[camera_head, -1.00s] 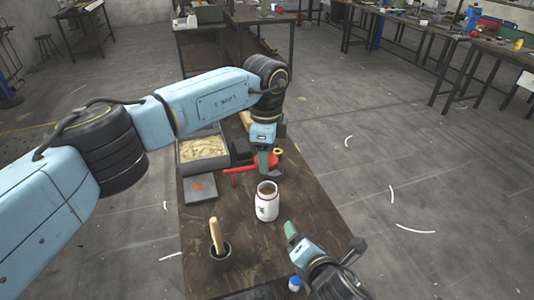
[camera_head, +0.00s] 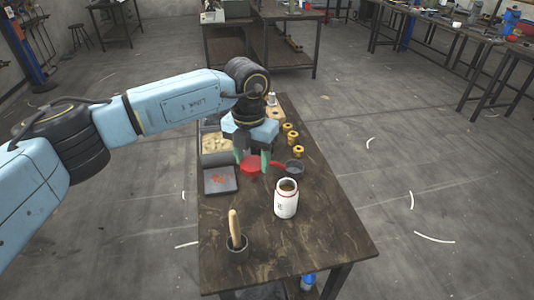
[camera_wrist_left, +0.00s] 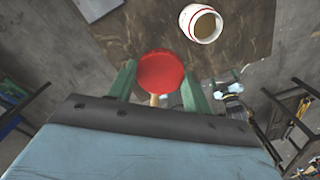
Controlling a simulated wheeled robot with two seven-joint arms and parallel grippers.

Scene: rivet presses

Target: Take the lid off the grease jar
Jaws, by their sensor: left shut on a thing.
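The white grease jar (camera_head: 286,203) with a red ring stands upright on the table. Its mouth is open and brownish grease shows inside; the open jar also shows in the left wrist view (camera_wrist_left: 202,24). My left gripper (camera_head: 252,160) is behind and left of the jar in the head view. Its green fingers are shut on the round red lid (camera_wrist_left: 161,72), which sits between them, apart from the jar. The lid also shows in the head view (camera_head: 250,167), partly hidden by the fingers. My right gripper does not show.
A dark cup with a wooden-handled tool (camera_head: 234,228) stands at the front left. A grey tray (camera_head: 221,181) with reddish bits and a bin (camera_head: 213,155) lie left of the lid. A small dark pot (camera_head: 293,167) and several brass pieces (camera_head: 292,138) stand behind the jar. The front right tabletop is clear.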

